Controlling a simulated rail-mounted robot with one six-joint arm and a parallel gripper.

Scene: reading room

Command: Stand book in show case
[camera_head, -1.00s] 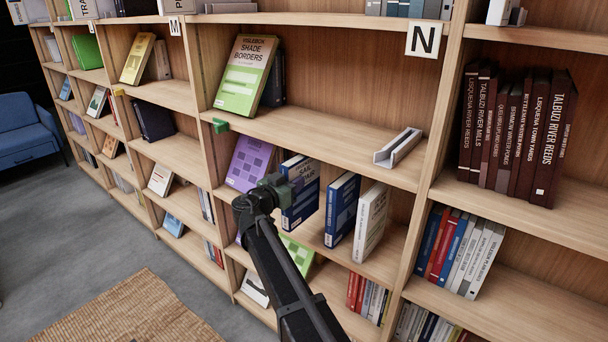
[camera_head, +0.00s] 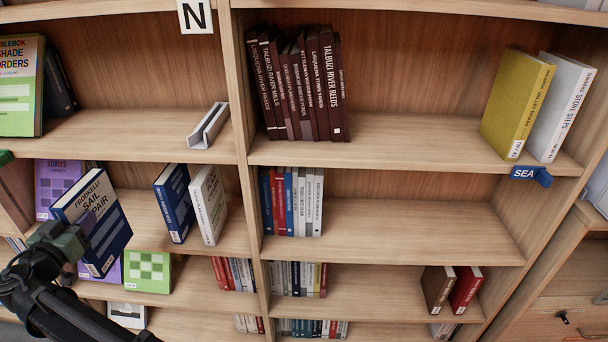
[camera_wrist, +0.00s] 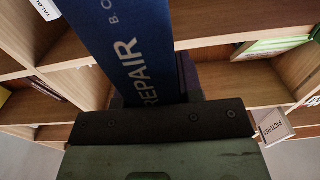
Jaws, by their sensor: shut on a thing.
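A dark blue book (camera_head: 97,230) with a white title ending in "SAIL REPAIR" is held tilted in front of the left bay's shelves. My gripper (camera_head: 70,241) is shut on the book's lower left part. In the wrist view the book's blue face (camera_wrist: 118,45), lettered "REPAIR", rises from behind the dark gripper bar (camera_wrist: 130,127); the fingertips are hidden there. No thing in view is plainly marked as a show case. A blue "SEA" sign (camera_head: 530,175) is on the right bay's upper shelf edge, below a yellow book (camera_head: 516,105) and a white book (camera_head: 560,108).
A blue book (camera_head: 174,203) and a white book (camera_head: 208,205) stand right of the held book. A grey channel-shaped holder (camera_head: 208,127) lies empty on the shelf above. Dark red books (camera_head: 300,85) fill the right bay's upper left. Bare shelf (camera_head: 420,135) lies between them and the yellow book.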

